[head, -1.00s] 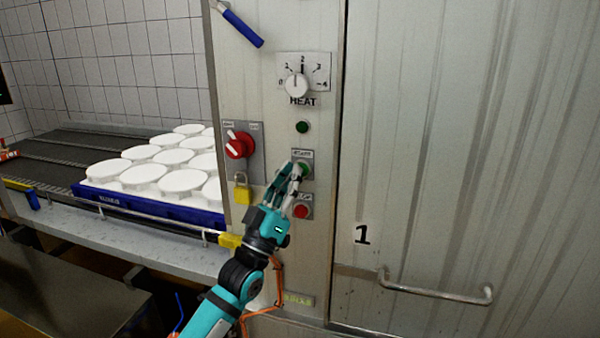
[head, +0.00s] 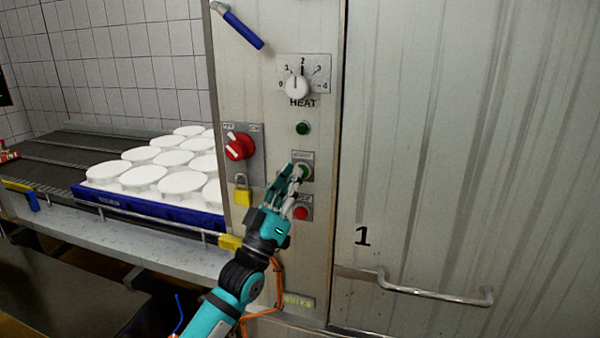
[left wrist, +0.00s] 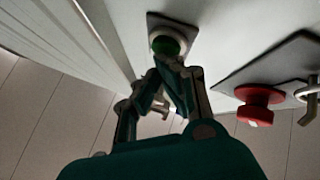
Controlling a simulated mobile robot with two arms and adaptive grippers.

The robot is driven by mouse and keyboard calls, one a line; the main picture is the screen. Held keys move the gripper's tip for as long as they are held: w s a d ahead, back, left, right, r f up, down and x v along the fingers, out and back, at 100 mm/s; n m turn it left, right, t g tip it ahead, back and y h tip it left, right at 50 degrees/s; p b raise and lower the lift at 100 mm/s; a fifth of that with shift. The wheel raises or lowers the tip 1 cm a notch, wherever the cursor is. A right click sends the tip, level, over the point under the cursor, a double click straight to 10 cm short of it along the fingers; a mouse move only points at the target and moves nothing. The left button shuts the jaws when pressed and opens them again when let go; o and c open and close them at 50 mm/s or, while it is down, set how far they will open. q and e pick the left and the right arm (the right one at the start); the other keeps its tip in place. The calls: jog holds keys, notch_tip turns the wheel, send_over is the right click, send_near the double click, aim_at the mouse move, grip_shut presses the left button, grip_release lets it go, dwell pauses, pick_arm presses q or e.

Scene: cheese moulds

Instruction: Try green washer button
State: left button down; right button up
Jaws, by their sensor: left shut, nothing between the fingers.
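The green start button (head: 304,172) sits on a small labelled plate on the washer's metal panel. It also shows in the left wrist view (left wrist: 166,45), just beyond my fingertips. My left gripper (head: 296,172) is shut and empty, with its fingertips at the green button's left edge. In the left wrist view the closed tips (left wrist: 172,62) overlap the button's lower edge; I cannot tell whether they touch it. A red button (head: 301,213) is below, partly beside the fingers. My right gripper is not in view.
A green lamp (head: 302,128) and a heat dial (head: 297,86) are above. A red rotary switch (head: 239,146) and yellow padlock (head: 242,194) are to the left. A blue tray (head: 150,207) of white moulds stands on the conveyor. A door handle (head: 430,292) juts out at right.

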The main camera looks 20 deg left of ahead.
pick_arm(q)
jog(key=shift+s, duration=0.7)
jog(key=shift+p, duration=0.3)
jog(key=s+p, duration=0.2)
jog(key=s, duration=0.3)
jog(key=shift+a, duration=0.1)
